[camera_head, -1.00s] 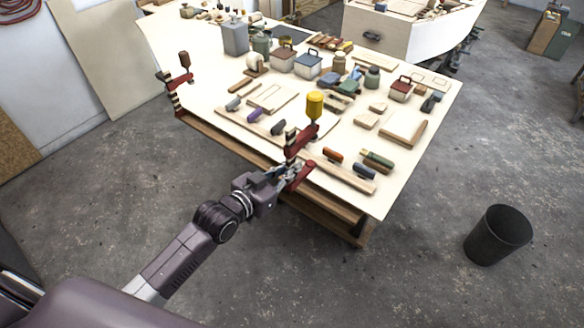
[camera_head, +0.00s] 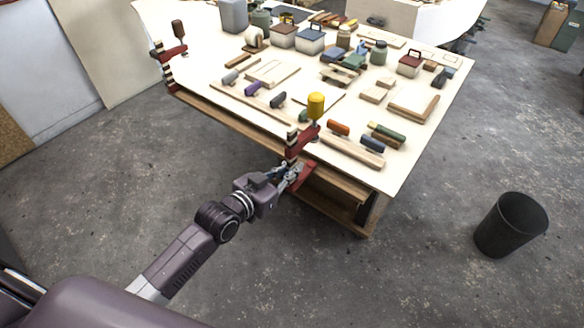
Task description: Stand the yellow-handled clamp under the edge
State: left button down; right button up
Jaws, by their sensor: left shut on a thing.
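The yellow-handled clamp (camera_head: 301,141) is upright at the front edge of the workbench (camera_head: 421,143). Its yellow handle (camera_head: 316,104) stands above the top, and its red lower jaw (camera_head: 306,177) is below the edge. My left gripper (camera_head: 290,176) is shut on the clamp low down, just outside the edge. The fingers partly hide the lower part of the clamp. I cannot tell whether the clamp touches the bench. My right gripper is not in view.
Another red clamp (camera_head: 168,55) with a dark handle is at the bench's left corner. Tool rails, blocks and tins (camera_head: 309,41) cover the top. A black bin (camera_head: 510,225) stands on the floor at right. The floor in front is clear.

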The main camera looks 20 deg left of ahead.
pick_arm(q)
jog(key=shift+w, duration=0.1)
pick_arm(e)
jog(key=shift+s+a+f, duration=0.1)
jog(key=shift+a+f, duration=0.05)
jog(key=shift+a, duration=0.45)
pick_arm(q)
jog(key=shift+w+d+f, duration=0.1)
jog(key=shift+w, duration=0.15)
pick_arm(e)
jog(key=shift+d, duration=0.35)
pick_arm(q)
jog(key=shift+p, duration=0.6)
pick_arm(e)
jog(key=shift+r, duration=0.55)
pick_arm(q)
jog(key=shift+w, duration=0.15)
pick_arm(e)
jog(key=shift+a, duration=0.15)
pick_arm(q)
jog(key=shift+w+d+b, duration=0.25)
jog(key=shift+w+d, duration=0.1)
jog(key=shift+w, duration=0.5)
jog(key=shift+w+d+b, duration=0.2)
jog(key=shift+w+d, duration=0.1)
jog(key=shift+w, duration=0.5)
jog(key=shift+w+d, duration=0.1)
jog(key=shift+w, duration=0.15)
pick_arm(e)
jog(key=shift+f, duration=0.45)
